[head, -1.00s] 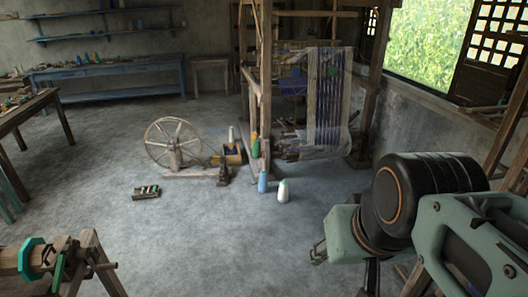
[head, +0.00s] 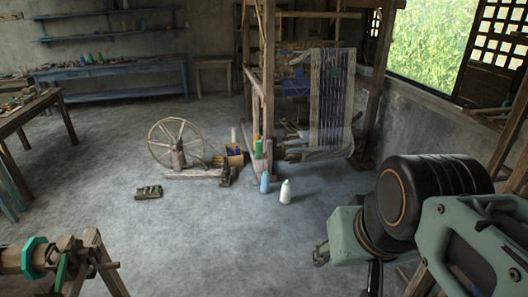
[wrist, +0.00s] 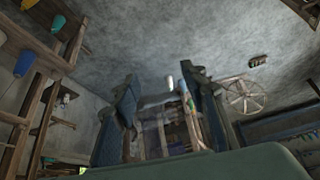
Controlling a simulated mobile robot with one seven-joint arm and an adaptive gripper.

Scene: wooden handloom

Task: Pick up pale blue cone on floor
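The pale blue cone (head: 265,183) stands upright on the concrete floor in the head view, in front of the loom's front post. A white cone with a green tip (head: 285,193) stands close to its right. My gripper (wrist: 165,80) is open in the wrist view, its two dark fingers wide apart with nothing held between them. A small white cone shape (wrist: 169,82) shows far off between the fingers. My arm is at the right of the head view, well short of the cones. The wrist view is tilted and dim, so the blue cone is hard to make out there.
A spinning wheel (head: 175,145) and a small crate (head: 235,156) stand left of the loom (head: 258,90). A small tray of spools (head: 149,192) lies on the floor. A wooden winder stand (head: 80,262) is at the lower left. Open floor lies before the cones.

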